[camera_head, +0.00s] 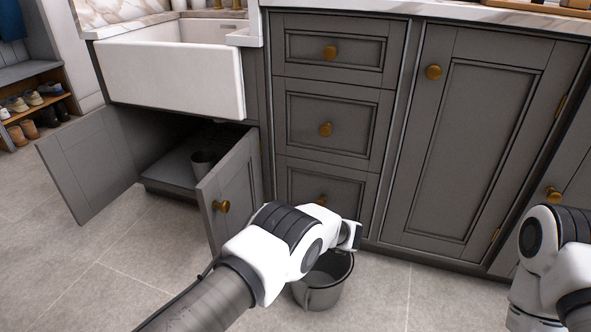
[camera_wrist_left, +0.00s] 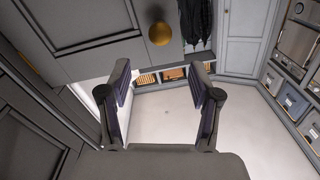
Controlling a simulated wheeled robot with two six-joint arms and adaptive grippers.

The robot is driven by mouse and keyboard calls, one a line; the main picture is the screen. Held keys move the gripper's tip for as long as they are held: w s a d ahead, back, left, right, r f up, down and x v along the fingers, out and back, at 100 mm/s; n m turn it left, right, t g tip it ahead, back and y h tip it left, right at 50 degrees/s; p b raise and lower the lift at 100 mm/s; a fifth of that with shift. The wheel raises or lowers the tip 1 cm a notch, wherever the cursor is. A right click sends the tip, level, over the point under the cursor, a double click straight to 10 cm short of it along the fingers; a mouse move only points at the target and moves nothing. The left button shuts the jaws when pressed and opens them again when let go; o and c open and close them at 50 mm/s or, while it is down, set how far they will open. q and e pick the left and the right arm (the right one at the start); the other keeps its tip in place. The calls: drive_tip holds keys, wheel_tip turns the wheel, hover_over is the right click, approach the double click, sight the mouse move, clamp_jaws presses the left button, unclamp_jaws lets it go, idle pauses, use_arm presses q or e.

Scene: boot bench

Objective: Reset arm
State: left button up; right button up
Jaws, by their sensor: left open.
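My left arm reaches in from the bottom of the head view, its white wrist in front of the drawers. In the left wrist view my left gripper (camera_wrist_left: 160,85) has its two dark fingers spread wide, with nothing between them. In the head view its fingers are mostly hidden behind the wrist. My right arm stands at the right edge of the head view, and its gripper is out of frame.
A grey bucket (camera_head: 325,288) stands on the floor, partly behind my left wrist. The sink cabinet's doors (camera_head: 93,158) (camera_head: 232,188) hang open, with a grey container (camera_head: 203,163) inside. A brass knob (camera_wrist_left: 159,33) is near the left gripper's view. Left floor is clear.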

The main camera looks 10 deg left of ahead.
use_arm(q)
drive_tip(key=s+a+f+m+t+h, duration=0.1)
drive_tip(key=a+f+m+t+h, duration=0.6)
drive_tip(key=a+f+m+t, duration=0.4)
drive_tip(key=s+d+f+m+g+h, duration=0.1)
drive_tip(key=s+d+f+g+h, duration=0.15)
drive_tip(key=s+f, duration=0.4)
drive_tip(key=s+d+f+m+g+h, duration=0.1)
drive_tip(key=s+d+g+h, duration=0.15)
drive_tip(key=s, duration=0.75)
drive_tip(key=s+d+f+g+h, duration=0.1)
drive_tip(key=s+g+h, duration=0.25)
drive_tip(key=s, duration=0.65)
drive_tip(key=s+d+f+m+g+h, duration=0.1)
drive_tip(key=s+d+f+g+h, duration=0.15)
drive_tip(key=s, duration=0.75)
wheel_tip(320, 180, up, 43)
drive_tip(key=s+g+p, duration=0.1)
drive_tip(key=p, duration=4.1)
drive_tip(key=shift+s, duration=0.15)
drive_tip(key=shift+r, duration=0.15)
